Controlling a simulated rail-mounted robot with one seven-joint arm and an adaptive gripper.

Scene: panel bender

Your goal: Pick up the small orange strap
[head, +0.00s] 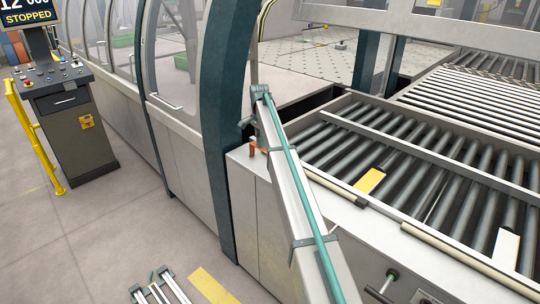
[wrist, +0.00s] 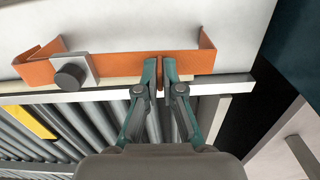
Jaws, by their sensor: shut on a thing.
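The small orange strap (wrist: 120,67) lies along the pale top of the machine's side ledge in the wrist view, with bent-up ends. A grey clip with a dark round knob (wrist: 70,76) sits over its left part. My gripper (wrist: 160,66) is shut on the strap right of its middle, with a bit of orange between the fingertips. In the head view only a small piece of the orange strap (head: 264,150) shows near the ledge corner, and my arm hides the rest. The fingertips are hard to make out there.
The roller table (head: 410,190) lies right of the ledge, with a yellow plate (head: 370,181) and a white plate (head: 505,248) on it. A teal arched guard post (head: 222,100) stands close left. A control console (head: 70,115) reading STOPPED and a yellow rail (head: 35,140) are farther left.

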